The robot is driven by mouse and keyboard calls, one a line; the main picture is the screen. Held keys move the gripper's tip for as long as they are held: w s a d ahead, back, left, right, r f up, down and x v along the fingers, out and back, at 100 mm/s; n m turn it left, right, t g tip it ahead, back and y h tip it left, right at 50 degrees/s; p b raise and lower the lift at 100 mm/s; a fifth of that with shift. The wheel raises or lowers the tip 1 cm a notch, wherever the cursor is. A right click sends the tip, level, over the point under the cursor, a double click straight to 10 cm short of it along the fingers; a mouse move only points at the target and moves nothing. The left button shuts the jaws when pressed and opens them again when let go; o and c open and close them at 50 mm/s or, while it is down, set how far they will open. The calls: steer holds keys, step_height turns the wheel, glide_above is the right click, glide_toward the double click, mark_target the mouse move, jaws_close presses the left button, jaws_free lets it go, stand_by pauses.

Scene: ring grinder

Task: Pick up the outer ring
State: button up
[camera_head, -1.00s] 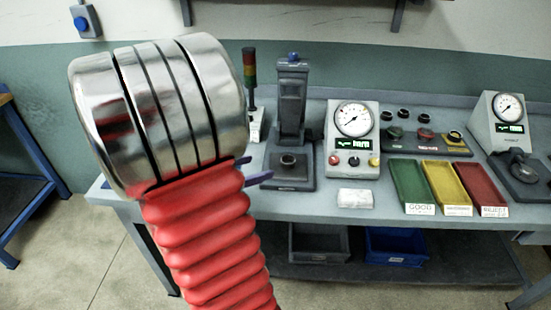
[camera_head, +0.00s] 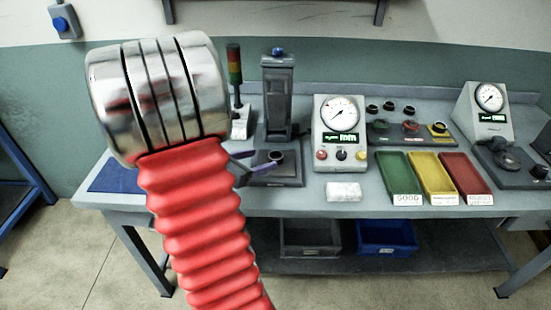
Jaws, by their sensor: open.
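A small dark ring (camera_head: 276,156) sits on the base of the grey press-like fixture (camera_head: 289,110), left of the middle gauge. More dark rings (camera_head: 389,106) stand on the rack at the back of the bench. I cannot tell for sure which one is the outer ring. My gripper (camera_head: 270,166) shows only as purple fingers, mostly hidden behind my own arm. The fingers overlap the fixture's base in the picture, close to the ring there. They are open and I see nothing held; the gap to the ring is unclear.
A gauge box (camera_head: 340,130) stands right of the fixture, and another gauge (camera_head: 487,108) is at the right. Green (camera_head: 396,170), yellow (camera_head: 432,172) and red (camera_head: 465,173) trays lie in front of the rack. A signal lamp (camera_head: 235,70) stands behind the fingers. A white block (camera_head: 344,191) lies near the front edge.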

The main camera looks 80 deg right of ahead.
mark_target(280, 154)
steer(key=shift+x, duration=0.8)
steer(key=shift+x, duration=2.65)
steer(key=shift+s+a+f, duration=0.1)
steer(key=shift+a+f, duration=0.05)
steer(key=shift+c, duration=0.3)
steer(key=c, duration=1.2)
steer(key=shift+c, duration=0.2)
step_height(280, 154, up, 10)
